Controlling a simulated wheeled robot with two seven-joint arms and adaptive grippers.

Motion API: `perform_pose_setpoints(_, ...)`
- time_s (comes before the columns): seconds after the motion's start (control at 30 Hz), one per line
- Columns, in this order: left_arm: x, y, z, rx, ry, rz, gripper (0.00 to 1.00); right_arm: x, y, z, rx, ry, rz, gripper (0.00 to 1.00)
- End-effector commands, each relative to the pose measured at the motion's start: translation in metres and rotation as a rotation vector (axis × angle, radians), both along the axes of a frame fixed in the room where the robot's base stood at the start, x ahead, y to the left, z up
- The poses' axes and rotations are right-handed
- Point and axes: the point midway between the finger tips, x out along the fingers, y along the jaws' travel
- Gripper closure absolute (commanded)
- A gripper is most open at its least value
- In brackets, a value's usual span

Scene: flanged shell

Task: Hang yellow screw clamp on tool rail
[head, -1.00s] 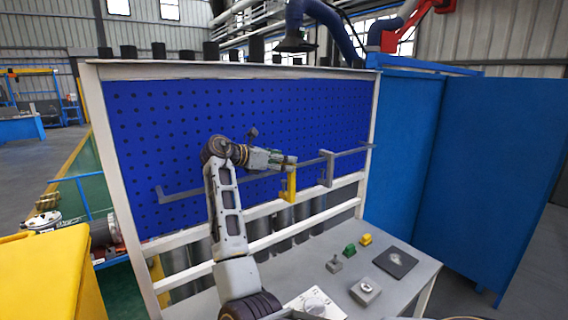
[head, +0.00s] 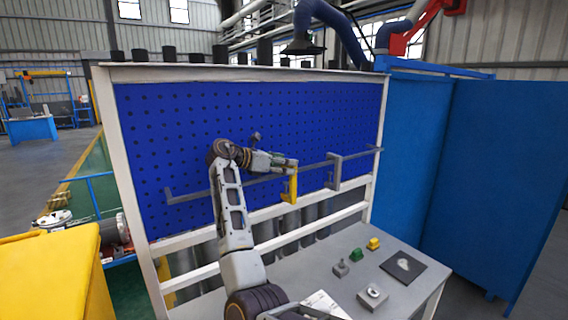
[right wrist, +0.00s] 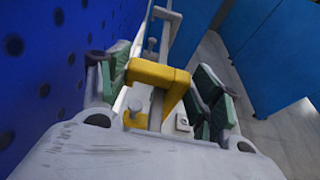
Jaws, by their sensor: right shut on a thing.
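The yellow screw clamp (head: 290,188) is at the tool rail (head: 232,184), left of a grey clamp (head: 334,172) that hangs on the same rail. My right gripper (head: 284,164) is shut on the yellow clamp's upper part from the left. In the right wrist view the yellow clamp (right wrist: 158,74) sits between the green finger pads of my right gripper (right wrist: 160,88), its top crossing the rail's line. I cannot tell whether its weight rests on the rail. My left gripper is not in view.
A blue pegboard (head: 190,130) stands behind the rail. The grey workbench (head: 325,262) below holds a green block (head: 356,254), a yellow block (head: 373,243), a dark plate (head: 403,264) and small grey parts. A blue cabinet (head: 480,180) stands at the right.

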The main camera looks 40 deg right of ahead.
Motion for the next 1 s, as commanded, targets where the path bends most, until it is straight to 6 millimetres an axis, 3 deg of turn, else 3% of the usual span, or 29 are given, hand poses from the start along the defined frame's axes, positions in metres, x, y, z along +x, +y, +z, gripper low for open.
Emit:
perform_pose_setpoints(0.43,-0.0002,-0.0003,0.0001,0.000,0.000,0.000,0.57,-0.0003,0.0000,-0.0013,-0.002,-0.002,-0.001,1.00)
perform_pose_setpoints(0.47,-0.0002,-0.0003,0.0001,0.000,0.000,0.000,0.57,-0.0003,0.0000,-0.0013,-0.002,-0.002,-0.001,0.33)
perform_pose_setpoints(0.63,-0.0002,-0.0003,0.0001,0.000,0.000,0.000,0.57,-0.0003,0.0000,-0.0018,-0.001,-0.001,0.000,0.12)
perform_pose_setpoints(1.0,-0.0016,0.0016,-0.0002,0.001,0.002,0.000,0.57,0.0000,0.0004,-0.0036,0.001,0.002,0.001,0.11)
